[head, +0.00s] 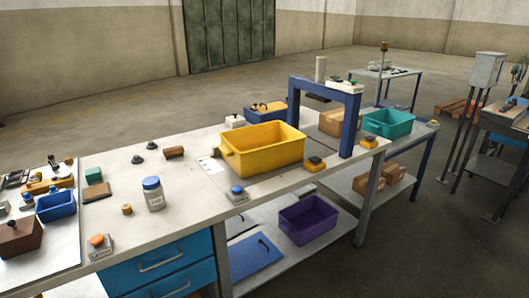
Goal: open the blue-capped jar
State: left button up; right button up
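The blue-capped jar (154,194) stands upright on the white workbench, left of the yellow bin. Its body is pale with a label on the front. The blue cap (151,182) sits on its top. Nothing touches the jar. Neither of my grippers shows in the head view.
A small brass-coloured piece (127,209) lies left of the jar. A yellow bin (262,147) and a blue-topped box (237,194) stand to its right. An orange-topped box (99,245) is at front left, near a blue tray (56,206). Bare bench surrounds the jar.

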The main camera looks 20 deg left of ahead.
aim_at(154, 199)
jog(key=u, duration=1.45)
